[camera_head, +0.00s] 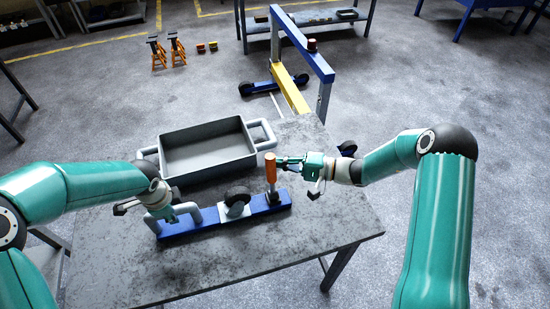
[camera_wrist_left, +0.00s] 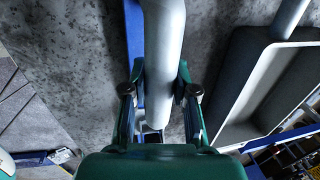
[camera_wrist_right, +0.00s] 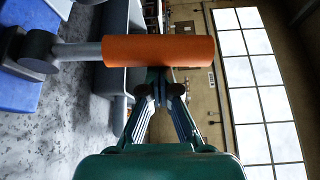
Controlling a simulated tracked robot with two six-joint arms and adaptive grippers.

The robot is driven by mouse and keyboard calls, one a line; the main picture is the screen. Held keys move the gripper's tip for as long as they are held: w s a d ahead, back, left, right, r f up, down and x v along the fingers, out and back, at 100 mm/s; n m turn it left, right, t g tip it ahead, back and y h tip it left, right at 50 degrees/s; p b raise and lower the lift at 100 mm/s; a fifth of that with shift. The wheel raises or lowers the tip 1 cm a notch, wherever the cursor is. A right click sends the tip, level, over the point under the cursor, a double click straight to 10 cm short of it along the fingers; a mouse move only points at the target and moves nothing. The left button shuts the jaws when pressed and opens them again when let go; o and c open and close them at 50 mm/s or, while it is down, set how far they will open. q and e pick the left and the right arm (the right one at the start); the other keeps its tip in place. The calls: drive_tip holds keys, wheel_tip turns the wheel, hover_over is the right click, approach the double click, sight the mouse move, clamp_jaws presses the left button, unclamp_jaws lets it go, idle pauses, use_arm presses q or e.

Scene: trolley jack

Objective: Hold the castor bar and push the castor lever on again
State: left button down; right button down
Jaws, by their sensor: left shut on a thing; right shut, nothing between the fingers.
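The castor bar (camera_head: 222,222) is a blue beam lying on the table, with a grey hoop handle (camera_head: 192,212) at its left end and a dark wheel (camera_head: 237,197) in the middle. My left gripper (camera_head: 172,212) is shut on the grey handle, which also runs between its fingers in the left wrist view (camera_wrist_left: 164,45). The castor lever (camera_head: 270,170), with an orange grip, stands about upright near the bar's right end. My right gripper (camera_head: 281,162) is shut and empty, right beside the orange grip. In the right wrist view its fingertips (camera_wrist_right: 160,88) are close to the grip (camera_wrist_right: 160,50); I cannot tell whether they touch.
A grey tray (camera_head: 205,172) with side handles stands on the table (camera_head: 115,265) behind the bar. A blue and yellow frame (camera_head: 295,90) stands on the floor beyond. Orange jack stands (camera_head: 158,52) are farther back. The table's front is clear.

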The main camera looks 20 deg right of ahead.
use_arm(q)
drive_tip(key=shift+w, duration=0.1)
use_arm(e)
drive_tip(key=s+n+y, duration=0.3)
drive_tip(key=s+n, duration=0.2)
drive_tip(key=s, duration=0.2)
drive_tip(key=shift+f+n, duration=0.3)
drive_tip(key=shift+n, duration=0.1)
